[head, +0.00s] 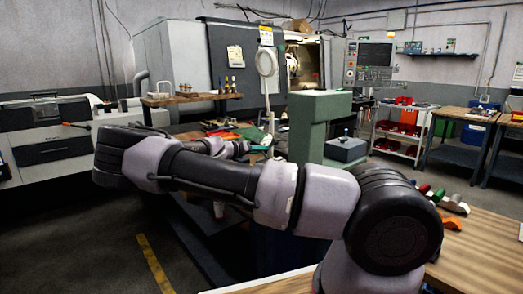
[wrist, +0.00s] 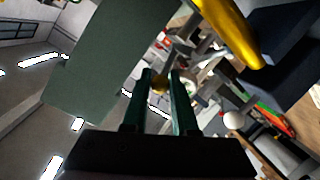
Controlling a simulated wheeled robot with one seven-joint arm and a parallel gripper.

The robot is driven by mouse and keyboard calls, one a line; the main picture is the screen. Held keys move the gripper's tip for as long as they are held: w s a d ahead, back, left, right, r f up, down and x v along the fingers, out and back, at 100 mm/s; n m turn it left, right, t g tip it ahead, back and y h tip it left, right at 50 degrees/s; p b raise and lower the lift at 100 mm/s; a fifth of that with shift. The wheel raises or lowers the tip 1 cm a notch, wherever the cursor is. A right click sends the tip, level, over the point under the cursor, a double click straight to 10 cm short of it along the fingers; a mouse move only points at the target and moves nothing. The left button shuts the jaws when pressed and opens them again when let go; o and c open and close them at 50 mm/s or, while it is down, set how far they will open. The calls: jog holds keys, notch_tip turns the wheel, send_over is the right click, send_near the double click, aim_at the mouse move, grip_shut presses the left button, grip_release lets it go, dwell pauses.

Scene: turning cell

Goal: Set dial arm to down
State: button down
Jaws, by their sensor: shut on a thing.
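In the wrist view, my gripper (wrist: 160,78) has its two dark green fingers closed on a small brass-coloured ball (wrist: 159,86) at the tips. The ball looks like the end of the dial arm, but the rest of that arm and its direction cannot be made out. A large grey-green block (wrist: 115,55) lies beside the fingertips at the left. In the head view, a grey-green stand (head: 308,125) rises behind my arm. My arm hides much of the bench there, and the dial arm cannot be made out.
A yellow curved piece (wrist: 232,32) is close by at the upper right of the wrist view. In the head view, a lathe (head: 236,58) stands behind. A grey box (head: 346,150) sits right of the stand. A wooden table (head: 485,235) with coloured items is at the right.

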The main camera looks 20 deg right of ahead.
jog(key=shift+f, duration=0.1)
dwell(0.3)
jog(key=c, duration=0.7)
grip_release()
jog(key=v, duration=1)
jog(key=shift+a, duration=0.4)
jog(key=shift+s, duration=0.15)
